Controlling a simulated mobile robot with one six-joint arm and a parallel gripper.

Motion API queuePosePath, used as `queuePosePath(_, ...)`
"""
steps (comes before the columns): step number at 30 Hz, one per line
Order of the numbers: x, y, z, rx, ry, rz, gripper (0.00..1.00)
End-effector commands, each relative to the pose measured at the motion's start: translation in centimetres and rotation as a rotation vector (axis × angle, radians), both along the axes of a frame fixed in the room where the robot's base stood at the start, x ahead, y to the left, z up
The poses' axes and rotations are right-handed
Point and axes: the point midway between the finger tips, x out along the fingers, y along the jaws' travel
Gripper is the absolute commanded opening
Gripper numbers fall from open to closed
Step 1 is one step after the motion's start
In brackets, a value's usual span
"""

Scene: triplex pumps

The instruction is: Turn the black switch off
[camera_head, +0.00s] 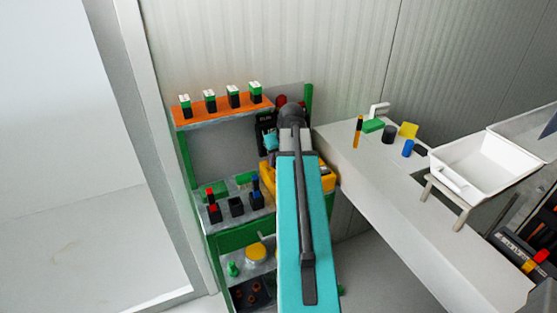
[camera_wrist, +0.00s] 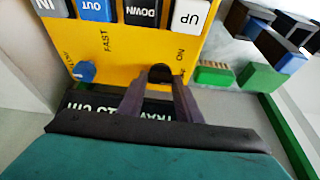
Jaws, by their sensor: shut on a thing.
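The black switch (camera_wrist: 160,73) is a dark rounded knob low on a yellow control panel (camera_wrist: 128,45) in the wrist view. The word ON is printed to its right; the lettering near the finger is partly covered. My gripper (camera_wrist: 160,86) has its two dark fingers on either side of the switch and is shut on it. In the head view the yellow panel (camera_head: 328,180) shows only at its edges behind my arm. The switch and fingertips are hidden there.
A blue knob (camera_wrist: 84,71) marked FAST sits left of the switch. Buttons including OUT (camera_wrist: 97,9), DOWN (camera_wrist: 143,11) and UP (camera_wrist: 188,14) line the panel's far edge. Green blocks (camera_wrist: 258,77) lie to the right. A white counter (camera_head: 380,190) stands right of my arm.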

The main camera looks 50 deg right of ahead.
Motion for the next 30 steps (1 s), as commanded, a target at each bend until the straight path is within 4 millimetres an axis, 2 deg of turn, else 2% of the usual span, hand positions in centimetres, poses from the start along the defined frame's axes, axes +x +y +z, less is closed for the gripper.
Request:
queuePosePath(6, 0.1, 0.0, 0.1, 0.0, -0.003, -0.001, 0.09)
queuePosePath(7, 0.1, 0.0, 0.1, 0.0, -0.003, -0.001, 0.35)
queuePosePath(8, 0.1, 0.0, 0.1, 0.001, -0.003, -0.001, 0.39)
queuePosePath(22, -0.1, 0.0, 0.3, 0.0, -0.001, 0.0, 0.39)
queuePosePath(30, -0.7, 0.3, 1.8, -0.001, -0.002, 0.0, 0.39)
